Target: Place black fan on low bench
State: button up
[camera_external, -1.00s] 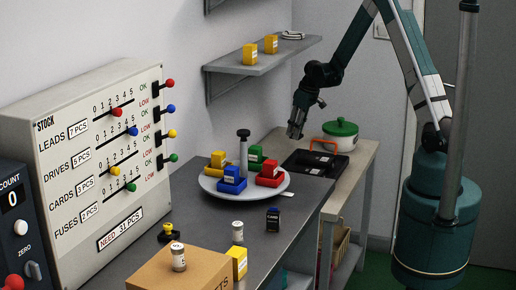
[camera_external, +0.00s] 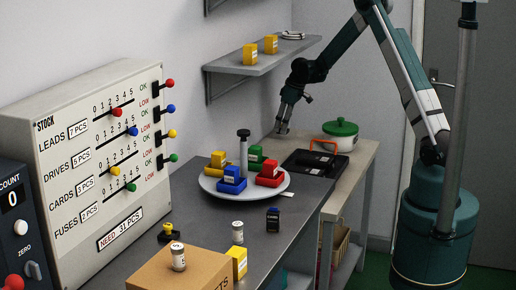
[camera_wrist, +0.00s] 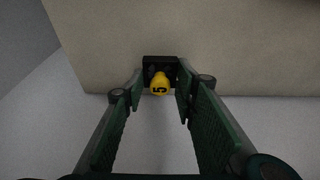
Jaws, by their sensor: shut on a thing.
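My gripper (camera_external: 284,122) points down above the back left part of the low beige bench (camera_external: 364,150), left of the green-lidded pot. In the external view the held piece is too small and dark to make out. I cannot tell whether it touches the bench.
A grey wall shelf (camera_external: 262,65) hangs above. A round plate (camera_external: 214,185) with coloured blocks sits on the dark bench (camera_external: 285,225) in front.

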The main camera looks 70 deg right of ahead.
jog(key=shift+f, duration=0.1)
jog(key=shift+f+b, duration=0.55)
jog(key=shift+f, duration=0.9)
jog(key=shift+f, duration=0.1)
jog(key=o, duration=0.9)
jog(key=shift+c, duration=0.2)
jog(key=shift+p+v, duration=0.85)
jog(key=shift+v, duration=3.05)
